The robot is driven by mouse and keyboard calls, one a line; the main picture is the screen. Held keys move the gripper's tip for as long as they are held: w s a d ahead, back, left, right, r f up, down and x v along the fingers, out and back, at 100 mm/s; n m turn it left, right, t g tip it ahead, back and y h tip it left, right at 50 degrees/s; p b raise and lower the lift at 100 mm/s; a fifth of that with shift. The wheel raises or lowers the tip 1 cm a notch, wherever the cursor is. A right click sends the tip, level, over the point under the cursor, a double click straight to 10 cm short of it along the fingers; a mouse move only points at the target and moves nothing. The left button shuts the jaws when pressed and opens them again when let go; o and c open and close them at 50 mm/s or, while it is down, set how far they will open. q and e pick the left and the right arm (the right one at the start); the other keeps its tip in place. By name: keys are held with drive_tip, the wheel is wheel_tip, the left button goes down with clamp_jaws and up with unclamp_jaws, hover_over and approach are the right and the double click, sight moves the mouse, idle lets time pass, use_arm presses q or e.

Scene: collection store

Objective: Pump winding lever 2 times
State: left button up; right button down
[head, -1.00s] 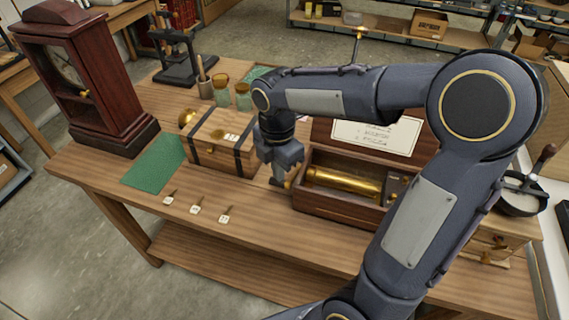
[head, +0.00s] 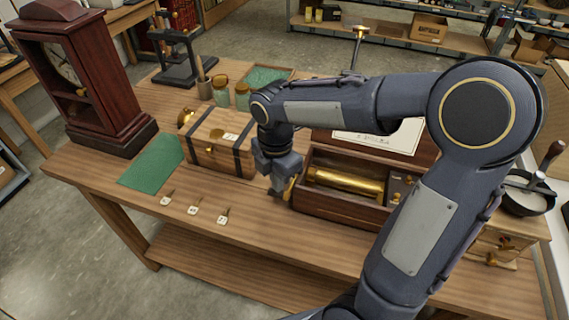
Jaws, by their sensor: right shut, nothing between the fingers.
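A dark wooden music box (head: 340,207) stands open on the table, with a brass cylinder (head: 345,180) inside and a paper card (head: 388,138) in its raised lid. My right gripper (head: 278,190) points down at the box's left end and is shut with nothing in it. A small brass part (head: 289,187), perhaps the winding lever, shows just right of the fingertips. The gripper hides much of it, and I cannot tell whether they touch. My left gripper is not in view.
A wooden chest with dark straps (head: 222,158) stands close left of my right gripper. Three small tagged keys (head: 194,209) lie at the table's front. A green mat (head: 152,165) and a mantel clock (head: 85,85) are farther left. A pan (head: 525,194) stands at right.

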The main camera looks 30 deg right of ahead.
drive_tip(key=shift+f+b, duration=0.6)
drive_tip(key=shift+f, duration=0.45)
drive_tip(key=shift+d+f+b, duration=0.1)
drive_tip(key=shift+f+b, duration=0.65)
drive_tip(key=shift+f, duration=0.35)
drive_tip(key=shift+r, duration=0.1)
wheel_tip(320, 180, up, 4)
drive_tip(key=p, duration=0.4)
